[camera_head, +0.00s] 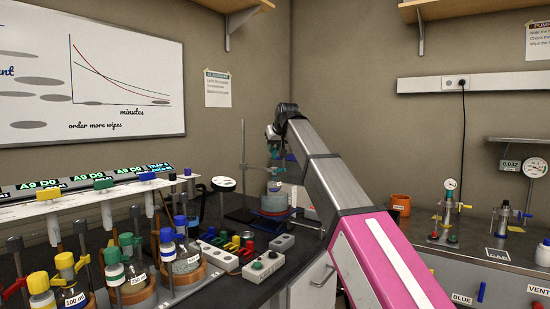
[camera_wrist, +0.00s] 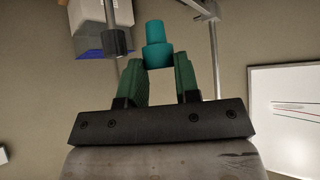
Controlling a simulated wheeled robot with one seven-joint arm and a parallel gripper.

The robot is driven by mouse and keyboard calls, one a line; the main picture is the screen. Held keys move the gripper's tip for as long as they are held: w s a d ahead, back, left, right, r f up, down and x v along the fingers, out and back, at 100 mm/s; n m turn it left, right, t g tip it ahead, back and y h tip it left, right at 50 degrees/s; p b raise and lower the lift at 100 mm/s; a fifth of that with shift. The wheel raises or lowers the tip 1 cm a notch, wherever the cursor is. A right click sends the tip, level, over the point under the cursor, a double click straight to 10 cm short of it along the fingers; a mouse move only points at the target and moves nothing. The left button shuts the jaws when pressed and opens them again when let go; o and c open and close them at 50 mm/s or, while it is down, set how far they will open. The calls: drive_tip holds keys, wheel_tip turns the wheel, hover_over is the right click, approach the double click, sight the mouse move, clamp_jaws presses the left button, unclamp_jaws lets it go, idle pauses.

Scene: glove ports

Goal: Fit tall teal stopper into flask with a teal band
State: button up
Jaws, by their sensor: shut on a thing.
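The tall teal stopper (camera_wrist: 157,45) has a narrower top part and a wider lower part. My gripper (camera_wrist: 158,66) has green fingers shut on the stopper's lower end, and the stopper sticks out beyond the fingertips. In the head view my gripper (camera_head: 283,157) is at the far end of my arm, above a stand at the back of the bench. Below it a small pale vessel (camera_head: 275,187) sits on a round blue-grey holder (camera_head: 273,201). A teal band on it is too small to make out, and my gripper partly hides the area.
A metal support rod (camera_head: 243,150) rises close to the left of my gripper. A strip of coloured pieces (camera_head: 230,241) lies in the middle. An orange pot (camera_head: 401,204) stands right.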

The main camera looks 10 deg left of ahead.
sight(275, 157)
drive_tip(key=shift+f, duration=2.05)
drive_tip(key=shift+f, duration=0.6)
drive_tip(key=o, duration=0.6)
drive_tip(key=shift+r, duration=0.1)
drive_tip(key=shift+w+r, duration=0.1)
drive_tip(key=shift+r, duration=0.15)
drive_tip(key=v, duration=1.2)
drive_tip(key=shift+r, duration=0.25)
